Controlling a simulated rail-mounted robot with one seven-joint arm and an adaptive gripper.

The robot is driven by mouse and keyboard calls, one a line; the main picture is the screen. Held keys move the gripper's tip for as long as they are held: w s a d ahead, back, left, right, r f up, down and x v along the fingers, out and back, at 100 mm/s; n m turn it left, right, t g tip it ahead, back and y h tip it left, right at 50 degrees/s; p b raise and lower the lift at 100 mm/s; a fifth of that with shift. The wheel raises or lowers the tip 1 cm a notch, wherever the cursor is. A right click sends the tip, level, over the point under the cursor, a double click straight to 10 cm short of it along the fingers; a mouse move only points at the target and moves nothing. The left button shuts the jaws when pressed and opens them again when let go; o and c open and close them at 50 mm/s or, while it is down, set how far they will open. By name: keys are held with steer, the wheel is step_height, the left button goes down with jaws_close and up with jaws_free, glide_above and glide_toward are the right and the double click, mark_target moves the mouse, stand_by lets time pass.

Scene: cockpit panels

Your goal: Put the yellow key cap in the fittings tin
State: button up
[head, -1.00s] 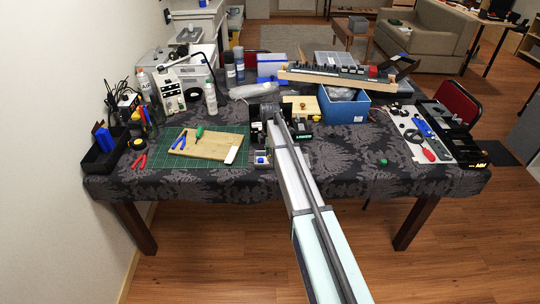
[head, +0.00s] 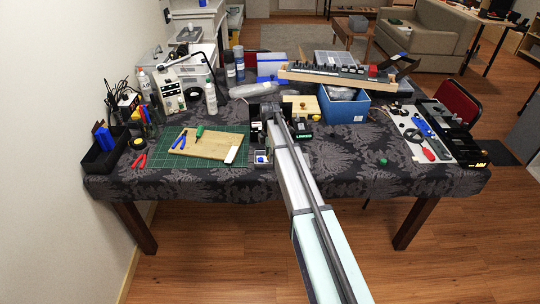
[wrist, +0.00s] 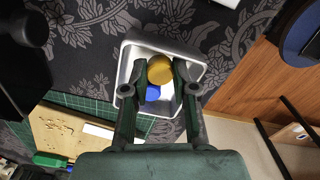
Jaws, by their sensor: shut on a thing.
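The fittings tin (wrist: 126,64) is a small, square, pale metal tin with an open top. In the head view the tin (head: 262,162) stands near the table's front edge, partly hidden by my arm. My gripper (wrist: 162,74) is over the tin's opening, its fingers pointing down and shut on the round yellow key cap (wrist: 160,69). The cap shows inside the tin's outline in the wrist view; I cannot tell whether it touches the floor. A blue cap (wrist: 153,93) lies in the tin beside it.
A green cutting mat (head: 237,132) with a wooden board (head: 208,147), pliers and a white block lies left of the tin. A blue crate (head: 344,110) stands behind to the right. A green cap (head: 383,162) lies on the clear cloth at right.

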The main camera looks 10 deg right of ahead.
stand_by(0.3)
steer(key=o, duration=1.2)
steer(key=shift+o, duration=0.4)
steer(key=shift+r, duration=0.15)
steer(key=shift+r+p, duration=1.75)
steer(key=shift+r, duration=1.6)
